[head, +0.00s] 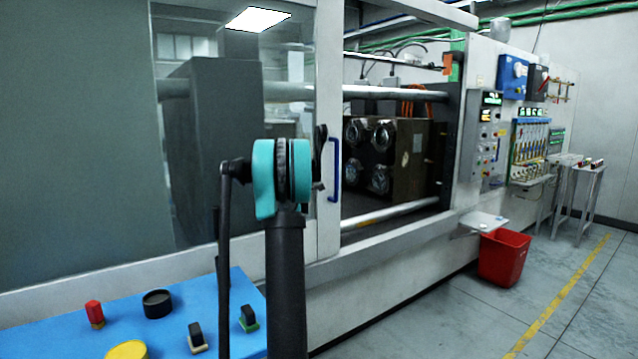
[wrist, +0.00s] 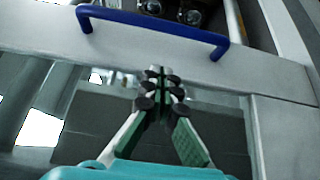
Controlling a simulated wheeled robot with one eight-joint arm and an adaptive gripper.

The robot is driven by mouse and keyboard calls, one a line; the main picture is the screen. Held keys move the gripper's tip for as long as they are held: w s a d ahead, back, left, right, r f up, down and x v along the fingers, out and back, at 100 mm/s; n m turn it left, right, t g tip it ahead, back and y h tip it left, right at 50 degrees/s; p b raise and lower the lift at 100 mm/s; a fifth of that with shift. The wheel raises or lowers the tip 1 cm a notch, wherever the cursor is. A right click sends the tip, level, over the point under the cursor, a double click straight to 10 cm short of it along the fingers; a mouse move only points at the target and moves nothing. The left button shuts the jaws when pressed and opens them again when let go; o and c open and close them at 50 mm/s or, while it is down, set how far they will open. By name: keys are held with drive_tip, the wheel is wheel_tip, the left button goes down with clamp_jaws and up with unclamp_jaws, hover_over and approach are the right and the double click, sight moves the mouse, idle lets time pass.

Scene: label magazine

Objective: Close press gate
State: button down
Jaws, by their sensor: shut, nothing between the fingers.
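The press gate (head: 328,75) is a white-framed sliding door with a window. It stands partly open, with the gap to its right showing the press inside. Its blue handle (head: 336,170) is upright on the frame's right edge. In the wrist view the handle (wrist: 155,23) crosses the top, on the white frame (wrist: 140,52). My gripper (wrist: 161,80) is shut and empty, its tips below the handle in that view and apart from it. In the head view my gripper (head: 320,150) is mostly hidden behind my teal arm joint, just left of the handle.
Inside the opening is a mold block (head: 410,165) with round metal fittings. A blue-topped table (head: 175,335) with small parts stands front left. A small shelf (head: 484,222) and a red bin (head: 503,258) sit to the right.

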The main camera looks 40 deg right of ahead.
approach(330, 176)
drive_tip(key=shift+s+d+r, duration=0.1)
drive_tip(key=shift+d+r, duration=0.15)
drive_tip(key=shift+d, duration=0.4)
drive_tip(key=shift+s+d+r, duration=0.1)
drive_tip(key=shift+d+r, duration=0.2)
drive_tip(key=shift+d, duration=0.3)
drive_tip(key=shift+s+d+r, duration=0.15)
drive_tip(key=shift+d+r, duration=0.1)
drive_tip(key=shift+d, duration=0.4)
